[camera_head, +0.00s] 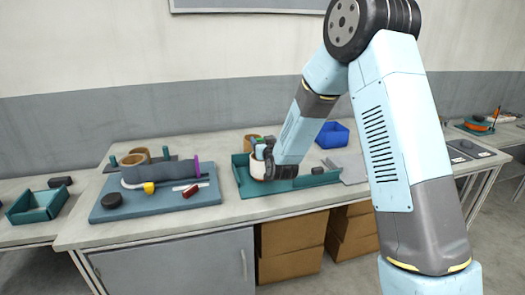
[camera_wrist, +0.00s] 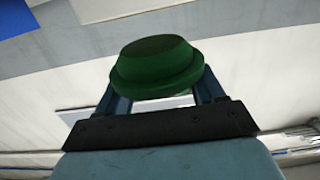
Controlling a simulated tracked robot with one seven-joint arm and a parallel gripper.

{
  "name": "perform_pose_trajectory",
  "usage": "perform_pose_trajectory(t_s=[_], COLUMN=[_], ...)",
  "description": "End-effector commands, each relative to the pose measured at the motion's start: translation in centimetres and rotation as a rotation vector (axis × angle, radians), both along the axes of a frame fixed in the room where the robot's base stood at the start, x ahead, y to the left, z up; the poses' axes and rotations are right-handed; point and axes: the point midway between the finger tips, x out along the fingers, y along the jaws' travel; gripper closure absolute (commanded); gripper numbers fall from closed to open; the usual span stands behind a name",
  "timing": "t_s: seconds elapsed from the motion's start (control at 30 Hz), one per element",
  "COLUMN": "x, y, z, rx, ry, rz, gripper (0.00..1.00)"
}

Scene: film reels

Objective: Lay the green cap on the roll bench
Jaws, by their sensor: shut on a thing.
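The green cap (camera_wrist: 156,66) is held between the two blue fingers of my gripper (camera_wrist: 158,85) in the wrist view. It is a dark green round piece with a wider rim at its lower edge. In the head view my gripper (camera_head: 261,146) is above the teal tray in the middle of the bench, and a small patch of green cap (camera_head: 261,141) shows at its fingertips. The grey bench top (camera_head: 150,229) carries the tray and a blue board; I cannot tell which surface is the roll bench.
The blue board (camera_head: 160,208) holds a grey roll, a black disc and small parts. A blue bin (camera_head: 332,135) stands behind right. Another bench stands at each side. The front strip of bench is clear.

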Motion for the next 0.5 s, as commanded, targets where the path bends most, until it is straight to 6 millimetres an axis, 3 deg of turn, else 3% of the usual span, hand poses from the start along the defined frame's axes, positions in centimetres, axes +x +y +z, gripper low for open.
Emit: perform_pose_trajectory(t_s=[0.23,0.4,0.5], x=[1.2,1.0,1.0], y=[0.3,0.3,0.3], z=[-1.7,-3.8,-4.0], rx=[0.0,0.0,0.0], ry=[0.001,0.002,0.0], rz=[0.0,0.001,0.001], gripper=[0.62,0.62,0.62])
